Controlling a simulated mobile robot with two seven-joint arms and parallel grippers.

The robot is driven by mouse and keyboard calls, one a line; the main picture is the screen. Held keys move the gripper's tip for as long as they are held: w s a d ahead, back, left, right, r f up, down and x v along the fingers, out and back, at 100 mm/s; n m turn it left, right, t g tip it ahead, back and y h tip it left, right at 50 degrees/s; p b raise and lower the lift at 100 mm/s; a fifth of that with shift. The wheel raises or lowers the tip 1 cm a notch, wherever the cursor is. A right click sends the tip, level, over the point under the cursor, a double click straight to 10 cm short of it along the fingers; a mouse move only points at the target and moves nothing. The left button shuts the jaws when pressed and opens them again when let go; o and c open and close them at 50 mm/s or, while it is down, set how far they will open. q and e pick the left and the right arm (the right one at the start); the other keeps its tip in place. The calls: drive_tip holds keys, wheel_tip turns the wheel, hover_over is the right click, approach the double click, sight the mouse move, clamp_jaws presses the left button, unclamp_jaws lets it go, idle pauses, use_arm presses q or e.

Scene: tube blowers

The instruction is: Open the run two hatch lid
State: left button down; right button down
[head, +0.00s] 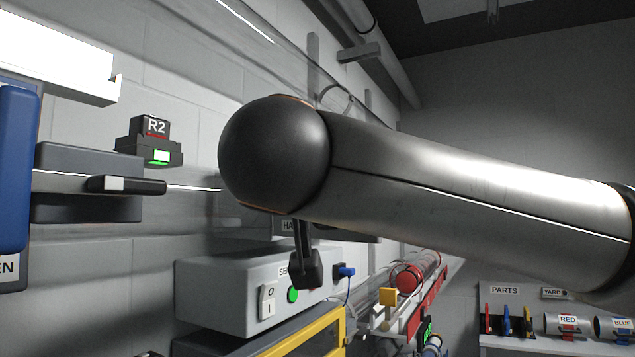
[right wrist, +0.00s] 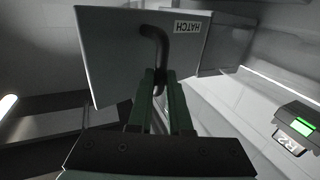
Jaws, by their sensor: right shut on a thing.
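The hatch lid (right wrist: 115,50) is a pale flat panel with a HATCH label, upside down in the right wrist view. A dark bent handle (right wrist: 155,38) stands on its face. My right gripper (right wrist: 161,82) is shut on this handle, its green fingers either side of the lower part. In the head view only a bit of the lid's label (head: 288,226) shows beneath my right arm, which hides the rest and the gripper. I cannot tell how far the lid stands open. My left gripper is not in view.
The R2 box (head: 150,140) with a green light is on the wall at left; it also shows in the right wrist view (right wrist: 296,125). A grey switch box (head: 225,290) is below the arm. Parts shelves (head: 555,345) stand at lower right. A clear tube runs overhead.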

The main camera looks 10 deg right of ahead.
drive_tip(key=shift+w+a, duration=0.1)
drive_tip(key=c, duration=1.3)
unclamp_jaws()
drive_tip(key=o, duration=0.3)
drive_tip(key=shift+w+a+f, duration=0.15)
drive_tip(key=shift+w+a, duration=0.1)
drive_tip(key=shift+w, duration=0.25)
drive_tip(key=shift+o, duration=0.7)
drive_tip(key=shift+s+d, duration=0.15)
drive_tip(key=shift+s, duration=0.15)
drive_tip(key=b+v, duration=0.2)
drive_tip(key=v, duration=1)
drive_tip(key=shift+s+b, duration=0.3)
drive_tip(key=shift+b, duration=0.1)
